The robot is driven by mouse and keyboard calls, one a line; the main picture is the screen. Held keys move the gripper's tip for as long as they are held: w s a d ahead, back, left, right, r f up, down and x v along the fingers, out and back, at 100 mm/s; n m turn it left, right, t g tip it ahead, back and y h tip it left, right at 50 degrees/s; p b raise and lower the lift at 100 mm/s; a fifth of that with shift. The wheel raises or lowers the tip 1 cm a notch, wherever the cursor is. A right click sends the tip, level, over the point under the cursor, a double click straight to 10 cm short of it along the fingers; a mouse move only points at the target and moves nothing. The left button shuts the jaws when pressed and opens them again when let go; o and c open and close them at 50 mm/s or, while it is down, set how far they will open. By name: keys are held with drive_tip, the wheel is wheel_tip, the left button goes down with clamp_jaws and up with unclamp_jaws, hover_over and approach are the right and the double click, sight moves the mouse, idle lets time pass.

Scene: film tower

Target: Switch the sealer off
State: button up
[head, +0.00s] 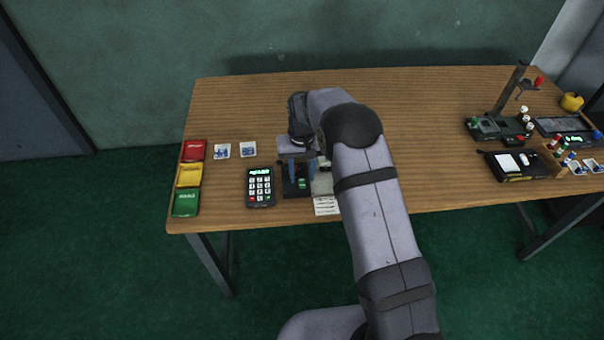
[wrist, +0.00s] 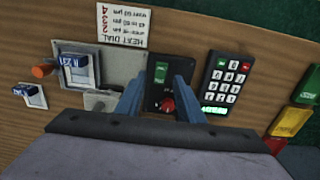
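The sealer's black control box (wrist: 152,98) has a green rocker switch (wrist: 161,72) and a red dial (wrist: 168,104). In the head view the box (head: 290,189) and green switch (head: 303,184) show under my gripper. The sealer's grey plate (wrist: 110,62) lies beside the box, with a small blue and white piece (wrist: 76,68) on it; in the head view my arm hides part of it. My gripper (wrist: 159,82) is open and empty, its two blue fingers either side of the control box in the picture. I cannot tell whether they touch it.
A keypad (head: 260,187) stands beside the box. Red (head: 193,151), yellow (head: 189,175) and green (head: 185,203) packs line the table's left edge. Two small white trays (head: 222,151) sit behind. A printed heat dial card (wrist: 133,25) lies near the front edge. Mid-table behind my arm is clear.

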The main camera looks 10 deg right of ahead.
drive_tip(key=shift+f, duration=0.7)
clamp_jaws()
drive_tip(key=t+b, duration=0.2)
drive_tip(key=b, duration=0.1)
drive_tip(key=shift+s+f+t, duration=0.15)
drive_tip(key=shift+s+t, duration=0.25)
drive_tip(key=shift+t+b, duration=0.3)
drive_tip(key=shift+b, duration=0.2)
drive_tip(key=shift+r, duration=0.2)
